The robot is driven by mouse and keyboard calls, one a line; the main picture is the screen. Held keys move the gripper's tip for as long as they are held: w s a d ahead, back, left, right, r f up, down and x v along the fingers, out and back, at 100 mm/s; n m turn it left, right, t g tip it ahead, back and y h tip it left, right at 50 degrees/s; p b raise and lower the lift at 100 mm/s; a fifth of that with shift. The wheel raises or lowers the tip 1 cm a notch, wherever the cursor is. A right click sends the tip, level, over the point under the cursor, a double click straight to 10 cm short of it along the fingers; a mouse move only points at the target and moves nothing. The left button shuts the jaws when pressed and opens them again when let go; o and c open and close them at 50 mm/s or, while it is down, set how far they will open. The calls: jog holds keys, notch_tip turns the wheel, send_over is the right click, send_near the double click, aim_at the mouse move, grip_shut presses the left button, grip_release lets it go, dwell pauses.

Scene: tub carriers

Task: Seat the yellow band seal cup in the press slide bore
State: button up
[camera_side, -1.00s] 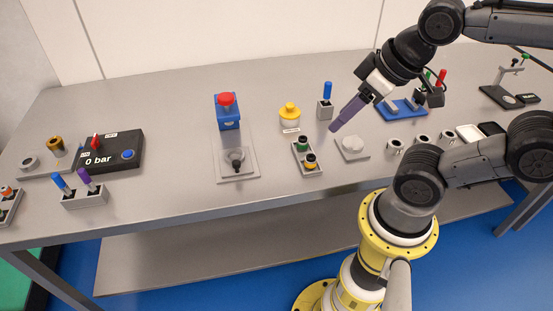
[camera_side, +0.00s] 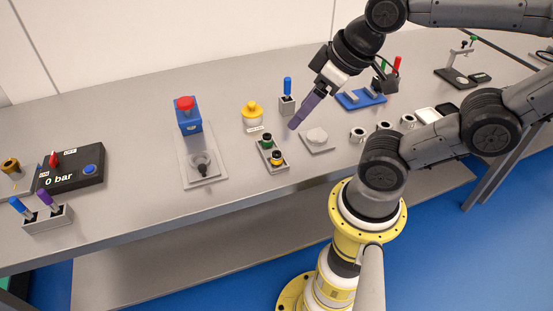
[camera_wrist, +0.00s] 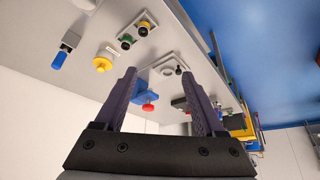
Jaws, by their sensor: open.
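The yellow band seal cup (camera_side: 277,160), dark with a yellow band, stands in the near end of a small grey holder (camera_side: 267,167). A green-banded cup (camera_side: 266,140) stands in its far end. In the wrist view the yellow-banded cup (camera_wrist: 144,28) shows at the top, beside the green one. What looks like the press slide, a pale plate (camera_side: 212,176) with a round fitting and a dark knob, lies left of the holder, before the blue box. My gripper (camera_side: 293,127) is open and empty, above the table, right of the holder.
A blue box with a red button (camera_side: 186,104), a yellow-topped pot (camera_side: 252,114) and a blue pen-like tool in a block (camera_side: 287,88) stand behind. A white disc on a plate (camera_side: 317,137) lies near my gripper. A black gauge box (camera_side: 70,170) is at left. Bare table lies between it and the press.

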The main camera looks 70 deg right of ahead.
jog(key=n+g, duration=0.6)
jog(key=n, duration=1.2)
send_over(277, 155)
notch_tip(277, 155, down, 5)
notch_tip(277, 155, down, 7)
jog(key=shift+s+d+f, duration=0.15)
jog(key=shift+f, duration=2.95)
jog(key=shift+c, duration=0.2)
